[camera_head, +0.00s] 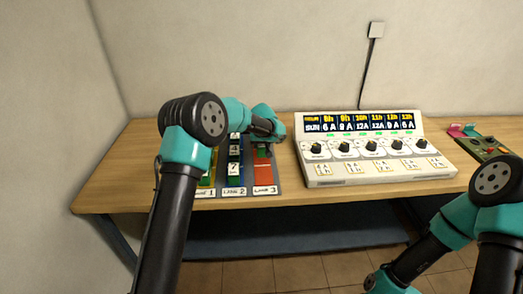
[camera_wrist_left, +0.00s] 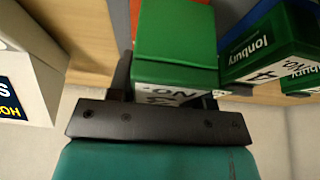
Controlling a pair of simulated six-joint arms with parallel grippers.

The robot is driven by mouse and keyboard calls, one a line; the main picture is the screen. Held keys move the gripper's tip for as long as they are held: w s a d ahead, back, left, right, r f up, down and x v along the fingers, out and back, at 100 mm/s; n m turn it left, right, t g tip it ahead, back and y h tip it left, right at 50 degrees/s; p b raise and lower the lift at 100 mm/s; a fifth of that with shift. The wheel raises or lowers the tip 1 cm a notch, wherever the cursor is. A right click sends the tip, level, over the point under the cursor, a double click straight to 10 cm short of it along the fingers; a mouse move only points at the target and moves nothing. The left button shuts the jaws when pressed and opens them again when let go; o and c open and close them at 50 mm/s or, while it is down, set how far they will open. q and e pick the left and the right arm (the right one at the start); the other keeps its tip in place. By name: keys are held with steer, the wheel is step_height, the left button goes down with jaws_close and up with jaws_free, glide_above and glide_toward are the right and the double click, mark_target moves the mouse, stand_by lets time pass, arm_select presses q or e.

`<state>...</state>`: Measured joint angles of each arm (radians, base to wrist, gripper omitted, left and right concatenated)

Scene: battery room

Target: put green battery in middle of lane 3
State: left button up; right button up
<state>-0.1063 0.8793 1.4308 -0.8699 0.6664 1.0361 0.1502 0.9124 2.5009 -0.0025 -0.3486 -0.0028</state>
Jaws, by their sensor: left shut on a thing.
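In the head view my left gripper (camera_head: 268,146) is over the far part of lane 3 (camera_head: 264,177), the red lane at the right of the lane board. My left wrist hides much of that part of the lane, so I cannot tell whether the battery touches it. The near part of lane 3 is bare red. My right gripper is out of view; only arm parts show.
Lane 2 (camera_head: 232,178) and lane 1 (camera_head: 205,181) lie left of lane 3, with batteries in them. A green Ionbury battery (camera_wrist_left: 262,40) is close beside the held one. A white control panel (camera_head: 380,170) stands just right of the board.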

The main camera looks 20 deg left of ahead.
arm_select(q)
steer(key=shift+w, duration=0.1)
steer(key=shift+w+a, duration=0.1)
steer(key=shift+w, duration=0.15)
steer(key=shift+f, duration=1.7)
steer(key=shift+f, duration=0.1)
steer(key=o, duration=1.3)
steer(key=shift+f, duration=0.1)
steer(key=v, duration=1.2)
steer(key=shift+s, duration=0.1)
